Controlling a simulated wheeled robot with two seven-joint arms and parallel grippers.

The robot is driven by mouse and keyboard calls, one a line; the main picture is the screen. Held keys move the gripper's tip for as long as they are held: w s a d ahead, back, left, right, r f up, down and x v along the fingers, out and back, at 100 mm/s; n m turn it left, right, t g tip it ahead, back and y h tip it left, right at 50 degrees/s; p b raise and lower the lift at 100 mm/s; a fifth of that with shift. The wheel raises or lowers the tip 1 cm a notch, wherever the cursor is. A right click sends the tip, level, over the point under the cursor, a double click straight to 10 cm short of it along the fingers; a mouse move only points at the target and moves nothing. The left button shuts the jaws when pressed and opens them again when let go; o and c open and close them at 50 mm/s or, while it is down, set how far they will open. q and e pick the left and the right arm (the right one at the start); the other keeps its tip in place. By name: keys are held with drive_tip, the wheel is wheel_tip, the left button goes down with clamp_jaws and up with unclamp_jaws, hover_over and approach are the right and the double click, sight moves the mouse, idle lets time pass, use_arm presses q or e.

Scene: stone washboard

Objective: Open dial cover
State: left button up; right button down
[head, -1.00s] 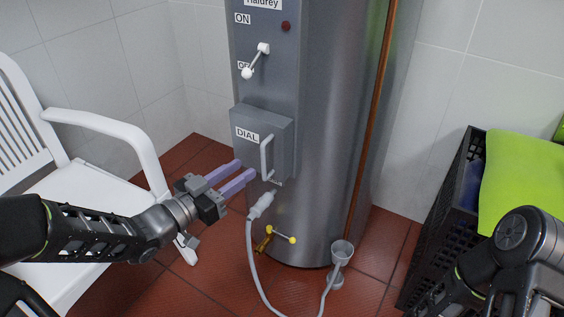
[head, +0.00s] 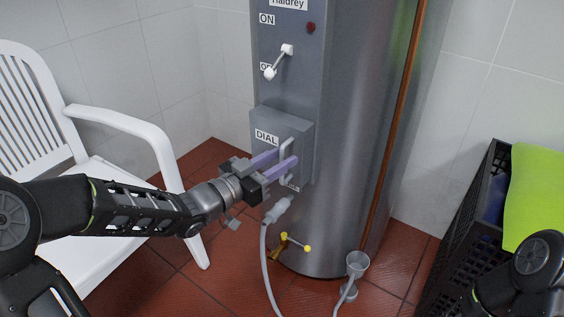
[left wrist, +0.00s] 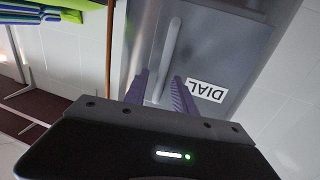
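The grey dial cover (head: 268,121), labelled DIAL, is a box on the front of the tall metal boiler, and it looks shut. Its light vertical bar handle (head: 284,146) is on the cover's right part. My left gripper (head: 285,162) is open, with its purple fingers reaching the handle. In the left wrist view the fingers (left wrist: 160,92) stand apart, with the handle (left wrist: 168,55) between them and the DIAL label (left wrist: 206,90) beside one finger. I cannot tell whether the fingers touch the handle. My right arm shows at the lower right, but its gripper is out of view.
A white chair (head: 120,115) stands at the left, close to my left arm. A black crate (head: 455,245) with a green cloth (head: 537,195) stands at the right. Below the cover are a grey cable plug (head: 278,209) and a yellow valve (head: 290,243). A switch lever (head: 279,61) sits above.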

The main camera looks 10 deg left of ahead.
use_arm(q)
drive_tip(key=shift+w+d, duration=0.2)
drive_tip(key=shift+w, duration=0.1)
drive_tip(key=shift+c, duration=0.5)
clamp_jaws()
idle(0.8)
